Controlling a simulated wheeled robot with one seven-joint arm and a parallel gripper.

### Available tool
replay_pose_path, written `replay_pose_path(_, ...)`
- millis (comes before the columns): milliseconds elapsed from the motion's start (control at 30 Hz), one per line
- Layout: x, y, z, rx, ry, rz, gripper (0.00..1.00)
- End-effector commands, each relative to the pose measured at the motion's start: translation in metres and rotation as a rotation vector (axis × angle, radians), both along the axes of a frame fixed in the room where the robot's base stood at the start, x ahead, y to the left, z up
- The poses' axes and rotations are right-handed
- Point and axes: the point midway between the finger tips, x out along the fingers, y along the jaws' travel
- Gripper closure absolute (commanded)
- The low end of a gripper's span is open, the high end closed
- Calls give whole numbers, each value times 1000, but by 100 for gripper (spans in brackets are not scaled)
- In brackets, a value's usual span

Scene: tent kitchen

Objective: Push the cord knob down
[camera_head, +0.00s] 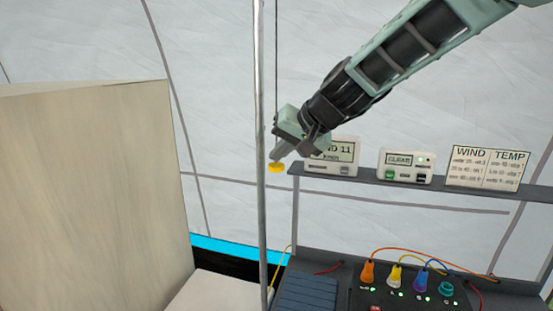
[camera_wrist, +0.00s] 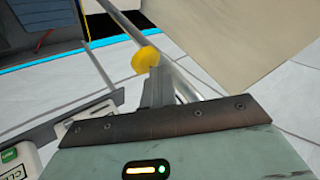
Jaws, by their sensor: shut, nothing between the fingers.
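The cord knob (camera_head: 276,167) is a small yellow disc at the lower end of a dark cord (camera_head: 276,60), which hangs beside a grey vertical pole (camera_head: 262,150). My gripper (camera_head: 279,153) is shut and empty, with its fingertips just above the knob in the head view. In the wrist view the yellow knob (camera_wrist: 145,59) lies right at the tips of my shut gripper (camera_wrist: 153,75). Whether the fingers touch the knob cannot be told.
A shelf (camera_head: 360,181) to the right carries a wind display (camera_head: 333,157), a second device (camera_head: 405,165) and a wind and temperature card (camera_head: 487,167). Below is a panel with coloured plugs (camera_head: 405,290). A beige cabinet (camera_head: 95,190) stands at left.

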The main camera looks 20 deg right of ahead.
Motion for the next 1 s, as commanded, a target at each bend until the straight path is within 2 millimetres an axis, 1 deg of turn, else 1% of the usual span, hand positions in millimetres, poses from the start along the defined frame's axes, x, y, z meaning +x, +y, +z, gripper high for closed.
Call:
replay_pose_path(267, 0, 0, 8, -1, 0, -1, 100)
replay_pose_path(533, 0, -1, 9, -1, 0, -1, 100)
replay_pose_path(633, 0, -1, 12, -1, 0, -1, 100)
replay_pose_path(1000, 0, 0, 47, 0, -1, -1, 100)
